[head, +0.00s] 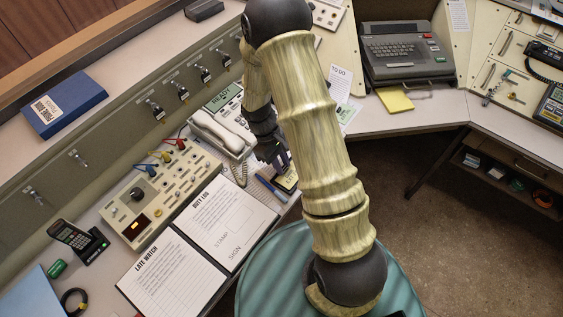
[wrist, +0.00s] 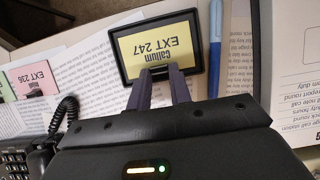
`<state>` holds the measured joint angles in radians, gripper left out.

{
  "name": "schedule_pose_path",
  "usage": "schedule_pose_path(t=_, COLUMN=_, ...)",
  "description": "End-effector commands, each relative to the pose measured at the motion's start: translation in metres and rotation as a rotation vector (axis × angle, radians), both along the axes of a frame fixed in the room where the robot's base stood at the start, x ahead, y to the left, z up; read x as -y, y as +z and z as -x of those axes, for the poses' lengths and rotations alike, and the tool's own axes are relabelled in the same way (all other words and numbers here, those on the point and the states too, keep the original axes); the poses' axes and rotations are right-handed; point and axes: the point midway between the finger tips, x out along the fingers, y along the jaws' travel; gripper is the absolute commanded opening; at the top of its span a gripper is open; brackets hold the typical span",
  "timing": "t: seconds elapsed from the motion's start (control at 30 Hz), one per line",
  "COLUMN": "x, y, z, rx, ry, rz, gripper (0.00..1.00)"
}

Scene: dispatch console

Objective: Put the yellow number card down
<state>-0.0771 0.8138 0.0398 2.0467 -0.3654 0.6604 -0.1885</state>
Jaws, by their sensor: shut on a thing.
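The yellow number card (wrist: 157,42), printed "Callum EXT 247", shows upside down in the wrist view. It appears within the rim of a shallow black tray (wrist: 197,68); whether it touches the tray floor I cannot tell. My gripper (wrist: 161,73) is shut at the card's near edge, and its fingertips hide what they pinch. In the head view my gripper (head: 277,160) points down over the desk, with the yellow card (head: 287,182) just below it, partly hidden by the fingers.
A blue pen (wrist: 215,45) lies right of the tray. A pink card (wrist: 34,82) marked EXT 236 and a telephone (wrist: 35,150) are to the left. In the head view an open log book (head: 228,222) lies left of the pen, with a switch panel (head: 160,190) beyond.

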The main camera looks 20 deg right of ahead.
Motion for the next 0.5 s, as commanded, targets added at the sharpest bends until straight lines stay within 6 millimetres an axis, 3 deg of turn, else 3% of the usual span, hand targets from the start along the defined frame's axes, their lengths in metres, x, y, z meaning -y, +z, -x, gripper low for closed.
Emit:
schedule_pose_path(t=0.33, x=0.0, y=-0.0032, z=-0.0002, rx=0.0, ry=0.0, rz=0.0, gripper=0.0)
schedule_pose_path(t=0.37, x=-0.0001, y=-0.0023, z=-0.0003, rx=0.001, ry=0.0, rz=0.0, gripper=0.26)
schedule_pose_path(t=0.43, x=-0.0001, y=-0.002, z=-0.0002, rx=0.001, ry=0.0, rz=0.0, gripper=0.4)
schedule_pose_path(t=0.5, x=0.0, y=-0.002, z=-0.0002, rx=0.001, ry=0.0, rz=-0.001, gripper=0.42)
